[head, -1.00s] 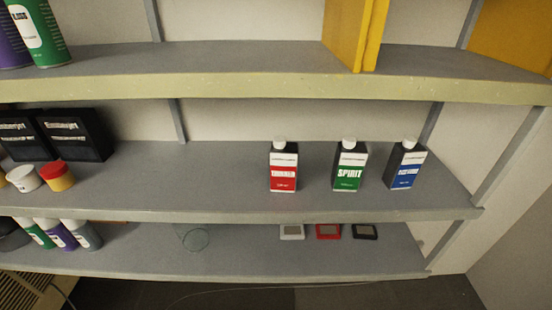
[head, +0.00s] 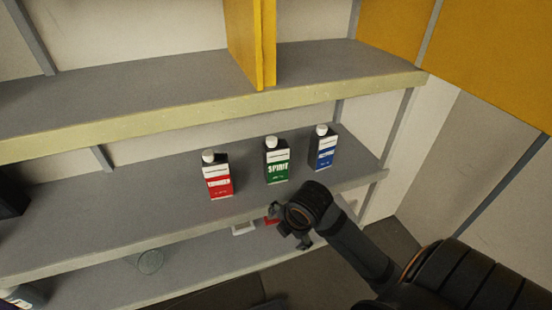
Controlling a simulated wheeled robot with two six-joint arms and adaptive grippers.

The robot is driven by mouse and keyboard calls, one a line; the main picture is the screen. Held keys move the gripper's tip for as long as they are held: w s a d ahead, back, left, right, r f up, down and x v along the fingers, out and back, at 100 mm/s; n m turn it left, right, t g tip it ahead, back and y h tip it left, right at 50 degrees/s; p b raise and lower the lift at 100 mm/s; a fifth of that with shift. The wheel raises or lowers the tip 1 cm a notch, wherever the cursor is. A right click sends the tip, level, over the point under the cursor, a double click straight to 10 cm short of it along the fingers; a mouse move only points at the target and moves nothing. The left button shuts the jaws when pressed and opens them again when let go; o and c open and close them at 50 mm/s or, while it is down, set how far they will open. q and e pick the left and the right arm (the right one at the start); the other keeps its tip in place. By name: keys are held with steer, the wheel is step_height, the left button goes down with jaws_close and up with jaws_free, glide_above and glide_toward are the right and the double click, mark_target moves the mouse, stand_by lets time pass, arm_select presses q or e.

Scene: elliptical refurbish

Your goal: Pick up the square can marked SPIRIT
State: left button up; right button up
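The SPIRIT can (head: 278,165) is a dark square can with a white cap and a green label. It stands upright on the middle shelf (head: 150,215), between a can with a red label (head: 217,178) on its left and one with a blue label (head: 323,150) on its right. My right gripper (head: 287,232) is in front of the shelf edge, below and apart from the SPIRIT can. Its fingers are small and dark, and I cannot tell whether they are open. My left gripper is not in view.
The upper shelf (head: 150,110) overhangs the cans and carries yellow boards (head: 250,45). The lower shelf (head: 120,285) holds small framed items, partly hidden by my gripper, and a clear round object (head: 150,261). A post (head: 397,125) and wall bound the right side.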

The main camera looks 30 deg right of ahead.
mark_target(278, 173)
step_height(278, 173, up, 7)
steer(key=w+d+n, duration=0.2)
steer(key=d+n, duration=0.1)
steer(key=n, duration=1)
steer(key=shift+h, duration=0.4)
steer(key=w, duration=0.2)
steer(key=w+d+p, duration=0.1)
steer(key=w, duration=0.1)
steer(key=w+d+p, duration=0.1)
steer(key=w, duration=0.2)
steer(key=shift+f, duration=0.2)
steer(key=w, duration=0.1)
steer(key=w+p, duration=0.1)
steer(key=w+d+p, duration=0.1)
steer(key=shift+w+r, duration=0.25)
steer(key=shift+w, duration=0.15)
steer(key=shift+w+d+f+p, duration=0.25)
steer(key=shift+w+f+p, duration=0.3)
steer(key=shift+w+f, duration=0.15)
steer(key=shift+f, duration=0.15)
steer(key=shift+s, duration=0.15)
steer(key=shift+c, duration=1.6)
steer(key=c, duration=1.4)
